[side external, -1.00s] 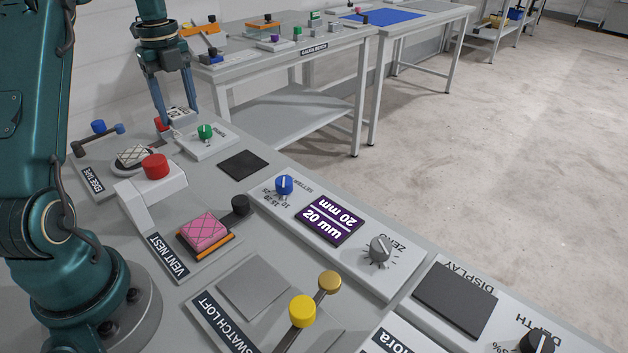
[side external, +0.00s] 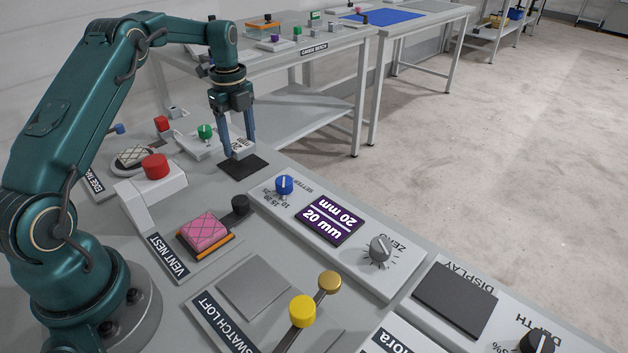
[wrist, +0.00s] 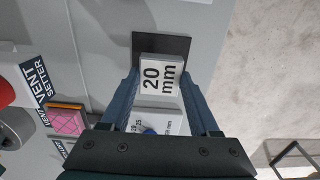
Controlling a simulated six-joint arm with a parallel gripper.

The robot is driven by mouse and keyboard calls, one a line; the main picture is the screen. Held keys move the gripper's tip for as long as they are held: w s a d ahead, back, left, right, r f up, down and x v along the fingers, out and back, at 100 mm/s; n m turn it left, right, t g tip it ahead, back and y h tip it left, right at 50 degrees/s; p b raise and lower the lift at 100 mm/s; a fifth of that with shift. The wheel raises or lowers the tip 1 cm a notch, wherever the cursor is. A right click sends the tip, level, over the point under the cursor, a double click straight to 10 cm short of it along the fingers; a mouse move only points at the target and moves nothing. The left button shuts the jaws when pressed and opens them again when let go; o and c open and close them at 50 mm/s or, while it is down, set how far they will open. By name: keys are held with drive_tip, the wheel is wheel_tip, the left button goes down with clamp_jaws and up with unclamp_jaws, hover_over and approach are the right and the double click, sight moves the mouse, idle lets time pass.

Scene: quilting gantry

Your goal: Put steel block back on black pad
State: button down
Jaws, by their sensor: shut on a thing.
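The steel block (side external: 239,145), a light slab marked "20 mm", is between the two blue fingers of my gripper (side external: 238,152). It also shows in the wrist view (wrist: 160,77), with my gripper (wrist: 165,85) shut on its sides. The black pad (side external: 232,170) lies flat on the bench under the block. In the wrist view the pad (wrist: 147,43) shows beyond the block, which covers its near part. I cannot tell whether the block touches the pad.
A small panel with a green knob (side external: 205,133) stands left of the pad. The setter panel with a blue knob (side external: 284,185) and purple display (side external: 330,219) is to the right. A red button (side external: 155,166) and a pink quilted swatch (side external: 203,230) are nearer the camera.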

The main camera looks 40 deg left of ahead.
sight(239, 144)
drive_tip(key=shift+f, duration=1.5)
drive_tip(key=shift+f, duration=0.1)
drive_tip(key=shift+c, duration=0.6)
unclamp_jaws()
wheel_tip(239, 144, up, 11)
drive_tip(key=shift+a+r, duration=0.1)
drive_tip(key=shift+r, duration=0.5)
